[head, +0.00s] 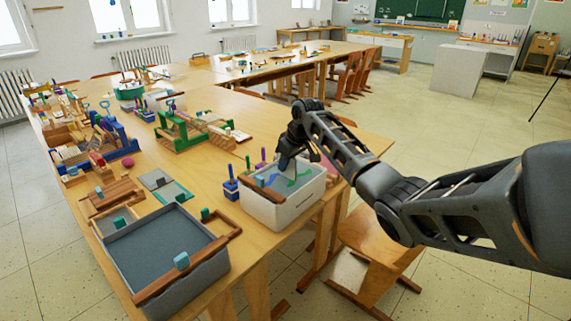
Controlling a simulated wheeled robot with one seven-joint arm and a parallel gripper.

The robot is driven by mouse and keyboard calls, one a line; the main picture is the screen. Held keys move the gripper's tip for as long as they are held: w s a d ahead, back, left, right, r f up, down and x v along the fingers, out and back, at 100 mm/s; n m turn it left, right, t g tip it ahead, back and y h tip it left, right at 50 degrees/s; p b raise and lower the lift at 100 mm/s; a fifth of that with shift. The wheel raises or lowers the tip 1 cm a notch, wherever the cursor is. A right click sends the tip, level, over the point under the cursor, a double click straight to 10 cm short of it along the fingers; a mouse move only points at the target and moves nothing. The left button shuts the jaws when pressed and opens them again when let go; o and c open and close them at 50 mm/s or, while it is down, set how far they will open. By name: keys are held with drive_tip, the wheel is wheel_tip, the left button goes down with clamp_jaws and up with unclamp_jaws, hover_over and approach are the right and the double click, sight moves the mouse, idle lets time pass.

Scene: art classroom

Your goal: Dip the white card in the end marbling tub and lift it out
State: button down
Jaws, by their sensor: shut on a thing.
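A white marbling tub (283,216) stands at the near right edge of the wooden table, with blue and green swirls on the liquid (290,180) inside. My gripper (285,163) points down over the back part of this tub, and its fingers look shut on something. I cannot make out the white card; the dark fingers and the small size of the view hide what is held. I cannot tell whether anything touches the liquid. A larger grey tub (190,291) with plain grey contents stands at the table's near left end.
Wooden bars lie on the tub rims, with small blue blocks. A blue stand (231,190) with pegs is left of the white tub. A green wooden rack (180,131) and blue rack (122,143) stand farther back. A chair (375,250) is below my arm.

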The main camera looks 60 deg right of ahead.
drive_tip(key=shift+r+p, duration=1.5)
drive_tip(key=shift+r, duration=0.35)
drive_tip(key=shift+r+p, duration=2.35)
drive_tip(key=shift+r, duration=0.4)
